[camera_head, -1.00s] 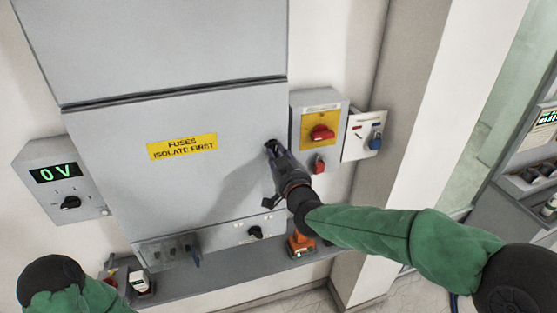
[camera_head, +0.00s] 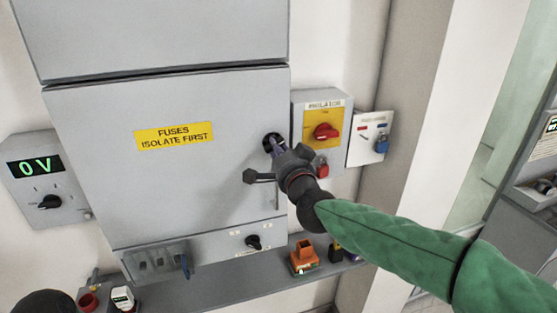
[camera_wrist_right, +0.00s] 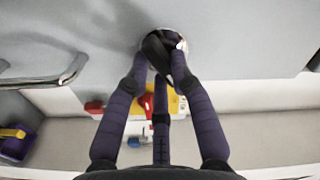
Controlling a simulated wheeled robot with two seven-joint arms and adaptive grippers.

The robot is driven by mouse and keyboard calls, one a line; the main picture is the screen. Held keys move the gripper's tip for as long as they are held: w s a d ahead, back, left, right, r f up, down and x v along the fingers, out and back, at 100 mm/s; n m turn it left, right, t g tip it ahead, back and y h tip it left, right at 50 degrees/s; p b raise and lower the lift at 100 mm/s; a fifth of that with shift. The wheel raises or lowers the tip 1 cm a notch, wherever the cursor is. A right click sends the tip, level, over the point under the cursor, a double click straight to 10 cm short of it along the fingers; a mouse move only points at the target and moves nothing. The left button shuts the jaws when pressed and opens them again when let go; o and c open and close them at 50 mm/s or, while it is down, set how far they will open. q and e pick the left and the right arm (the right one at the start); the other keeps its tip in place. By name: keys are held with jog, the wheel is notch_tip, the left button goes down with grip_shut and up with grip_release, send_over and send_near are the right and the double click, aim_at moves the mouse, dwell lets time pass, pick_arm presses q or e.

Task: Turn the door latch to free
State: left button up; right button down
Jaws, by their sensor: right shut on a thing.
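The door latch (camera_head: 271,139) is a dark knob on a round plate near the right edge of the grey cabinet door (camera_head: 100,195). My right gripper (camera_head: 275,147) is at the latch with its fingers closed around it and hides most of it. In the right wrist view the dark latch (camera_wrist_right: 160,48) sits between the fingertips of my right gripper (camera_wrist_right: 161,66), with a pale rim behind it. How far the latch is turned is hard to tell.
A yellow label (camera_head: 174,136) is on the door. A box with a red rotary switch (camera_head: 326,131) and a white panel with a blue padlock (camera_head: 381,145) are close at the right. A 0 V display box (camera_head: 40,168) is at the left. A shelf with an orange item (camera_head: 304,257) runs below.

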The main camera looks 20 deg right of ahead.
jog(key=m+b, duration=0.1)
jog(key=m, duration=0.1)
jog(key=shift+f+m+b, duration=0.15)
jog(key=shift+m+b, duration=0.15)
jog(key=shift+b, duration=0.1)
jog(key=shift+a+m+b, duration=0.1)
jog(key=shift+m+b, duration=0.75)
jog(key=shift+m, duration=0.65)
jog(key=c, duration=1.1)
grip_release()
jog(key=shift+o, duration=0.2)
jog(key=shift+s, duration=0.15)
jog(key=s, duration=1.1)
jog(key=shift+s+d, duration=0.2)
jog(key=shift+s, duration=0.15)
